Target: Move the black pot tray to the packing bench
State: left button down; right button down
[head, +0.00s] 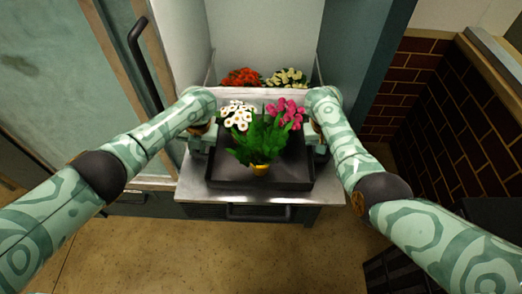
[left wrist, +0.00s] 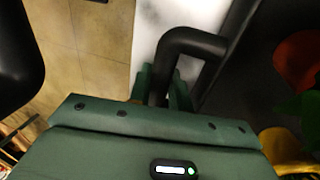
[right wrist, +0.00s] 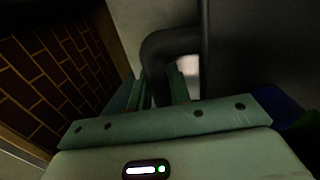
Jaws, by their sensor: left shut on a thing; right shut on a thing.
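The black pot tray (head: 290,184) is in the middle of the head view, over a steel surface; I cannot tell if it touches it. It carries flowering plants: white daisies (head: 238,116), pink flowers (head: 287,113) and a leafy plant in a yellow pot (head: 260,169). My left gripper (left wrist: 166,86) is shut on the tray's black bent handle (left wrist: 192,42) at the left side. My right gripper (right wrist: 161,90) is shut on the opposite handle (right wrist: 168,43) at the right side. In the head view both grippers are largely hidden under my wrists.
The steel surface (head: 208,189) has a dark handle (head: 258,212) on its front. Red flowers (head: 242,77) and cream flowers (head: 287,77) stand behind, inside the recess. A greenish door (head: 50,70) is at left, a brick wall (head: 470,110) at right. Floor in front is clear.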

pick_arm(q)
jog(key=shift+w+r, duration=0.1)
jog(key=shift+r, duration=0.1)
pick_arm(e)
jog(key=shift+w+r, duration=0.15)
jog(key=shift+r, duration=0.1)
